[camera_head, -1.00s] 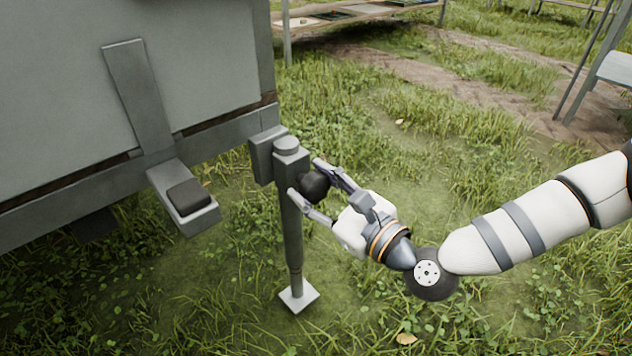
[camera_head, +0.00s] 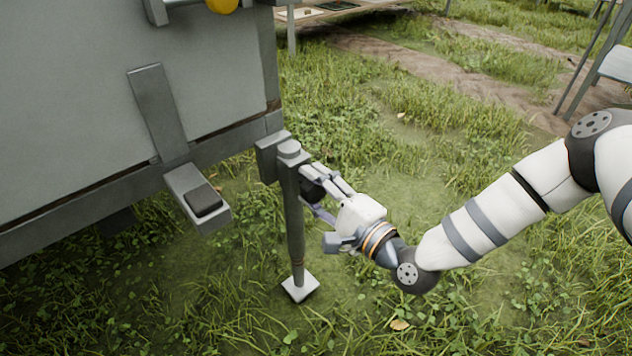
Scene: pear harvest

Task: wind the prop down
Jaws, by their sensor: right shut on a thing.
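The prop (camera_head: 294,225) is a grey upright post at the corner of a large grey box body. It has a round cap on top and a pale square foot plate (camera_head: 300,288) down at the grass. I cannot tell whether the plate presses on the ground. A dark round knob (camera_head: 311,190) sticks out of the prop's right side near the top. My right gripper (camera_head: 314,191) is shut on this knob, with its fingers either side and partly hiding it. My left gripper is out of view.
The grey body (camera_head: 90,90) fills the upper left, with a bracket step and dark pad (camera_head: 203,200) sticking out left of the prop. A yellow thing (camera_head: 222,4) shows at the top edge. Open grass lies right of the prop; a low wooden table (camera_head: 345,14) stands behind.

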